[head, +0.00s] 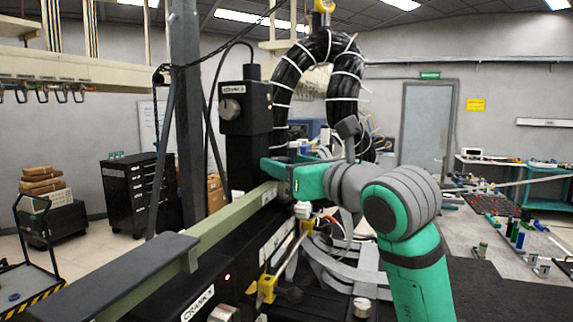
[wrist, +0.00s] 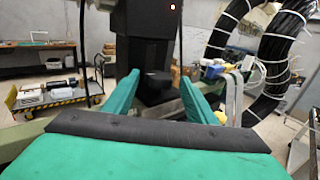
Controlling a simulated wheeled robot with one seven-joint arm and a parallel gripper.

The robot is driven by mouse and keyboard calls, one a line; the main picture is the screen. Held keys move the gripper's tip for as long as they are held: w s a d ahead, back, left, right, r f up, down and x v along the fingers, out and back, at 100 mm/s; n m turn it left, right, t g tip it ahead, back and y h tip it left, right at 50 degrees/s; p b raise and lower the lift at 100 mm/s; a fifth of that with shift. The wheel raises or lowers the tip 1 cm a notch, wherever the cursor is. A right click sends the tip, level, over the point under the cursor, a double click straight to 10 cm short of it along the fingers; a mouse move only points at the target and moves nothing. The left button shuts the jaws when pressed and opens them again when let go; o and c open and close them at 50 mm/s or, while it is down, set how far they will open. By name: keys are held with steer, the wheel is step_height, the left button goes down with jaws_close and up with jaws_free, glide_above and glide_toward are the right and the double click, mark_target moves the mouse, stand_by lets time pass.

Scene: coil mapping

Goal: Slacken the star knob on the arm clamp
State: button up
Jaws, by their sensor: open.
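In the wrist view, a dark block that looks like a knob (wrist: 158,80) shows between my fingertips on the lower front of a black column (wrist: 148,45). I cannot make out a star shape, or whether it is the star knob. My gripper (wrist: 157,82) is open, with one teal finger on each side of the dark block and no clear contact. In the head view, my gripper (head: 272,172) reaches left to the black column (head: 248,140) above the pale green rail. My own gripper and the column hide the dark block there.
A yellow clamp (head: 266,288) with a dark knob (head: 289,295) sits lower on the black machine. A thick black cable loop (head: 343,85) with white ties rises behind my gripper. The pale green rail (head: 215,225) runs below it. A crowded bench (head: 500,235) stands at right.

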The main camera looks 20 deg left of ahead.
steer(key=shift+a, duration=0.1)
steer(key=c, duration=1)
steer(key=shift+c, duration=0.2)
